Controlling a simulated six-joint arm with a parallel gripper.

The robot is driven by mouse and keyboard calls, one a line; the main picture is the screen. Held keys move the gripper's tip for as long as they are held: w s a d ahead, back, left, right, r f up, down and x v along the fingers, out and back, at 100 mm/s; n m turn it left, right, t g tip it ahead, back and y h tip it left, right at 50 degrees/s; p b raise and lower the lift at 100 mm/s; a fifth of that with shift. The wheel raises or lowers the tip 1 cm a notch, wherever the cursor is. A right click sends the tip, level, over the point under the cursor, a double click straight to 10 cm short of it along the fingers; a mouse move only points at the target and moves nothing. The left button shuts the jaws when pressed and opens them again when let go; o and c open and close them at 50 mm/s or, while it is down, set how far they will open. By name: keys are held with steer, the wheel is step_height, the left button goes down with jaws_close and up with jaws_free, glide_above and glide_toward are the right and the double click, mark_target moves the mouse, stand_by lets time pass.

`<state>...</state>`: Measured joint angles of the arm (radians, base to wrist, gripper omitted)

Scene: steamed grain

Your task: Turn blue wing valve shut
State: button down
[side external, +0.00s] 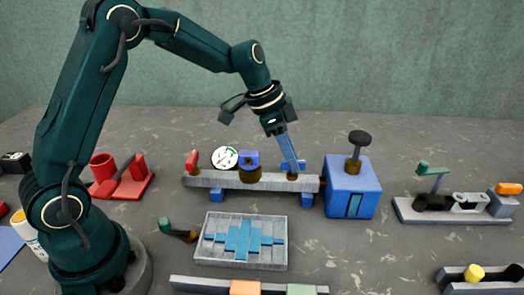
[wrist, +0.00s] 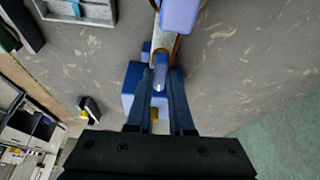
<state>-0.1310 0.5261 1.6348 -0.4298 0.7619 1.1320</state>
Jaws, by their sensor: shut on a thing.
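The blue wing valve (side external: 302,165) stands on a brass collar (side external: 292,176) near the right end of a grey rail (side external: 225,181). My gripper (side external: 291,163) comes down on it from above, tilted, and is shut on its blue wing.
Close right stands a blue box (side external: 352,188) with a dark knob (side external: 359,138). A grey tray (side external: 220,256) lies in front. A green-handled fixture (side external: 425,208) stands farther right.

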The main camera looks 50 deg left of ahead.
steer(key=n+t+y, duration=0.1)
steer(key=n, duration=0.3)
steer(key=shift+d+n, duration=0.15)
steer(key=shift+n, duration=0.25)
steer(key=n+y, duration=0.2)
steer(key=n, duration=0.2)
steer(key=shift+d, duration=0.15)
steer(key=n+y, duration=0.1)
steer(key=n, duration=0.3)
steer(key=shift+d+n+y, duration=0.1)
steer(key=shift+n+y, duration=0.3)
steer(key=shift+n+g+y, duration=0.6)
steer(key=shift+n, duration=1.2)
steer(key=c, duration=0.8)
jaws_free()
steer(key=v, duration=0.5)
steer(key=shift+r, duration=0.1)
